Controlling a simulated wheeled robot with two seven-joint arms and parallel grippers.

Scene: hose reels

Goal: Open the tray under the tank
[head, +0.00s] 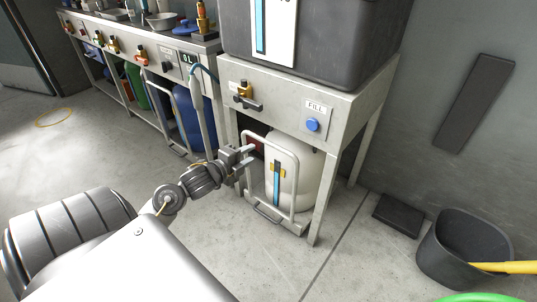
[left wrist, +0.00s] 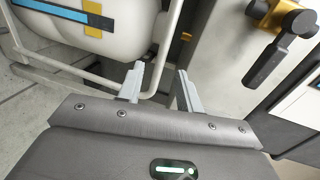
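The dark grey tank (head: 310,40) stands on a pale metal stand (head: 300,88). Under it, a white canister (head: 303,168) with a blue-and-black strip stands behind a white tubular frame (head: 294,190) with a low bar near the floor. A separate tray cannot be told apart from this frame. My left gripper (head: 249,156) is at the upper left part of the frame. In the left wrist view the left gripper (left wrist: 160,82) has its fingers apart, with a bend of the white tube (left wrist: 170,42) just beyond the gap; contact cannot be told. My right gripper is not in view.
A brass tap with a dark lever (head: 245,95) and a blue FILL button (head: 312,125) are on the stand's front. A black bucket (head: 455,250) and a dark floor block (head: 398,215) lie to the right. A long workbench (head: 140,45) runs left.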

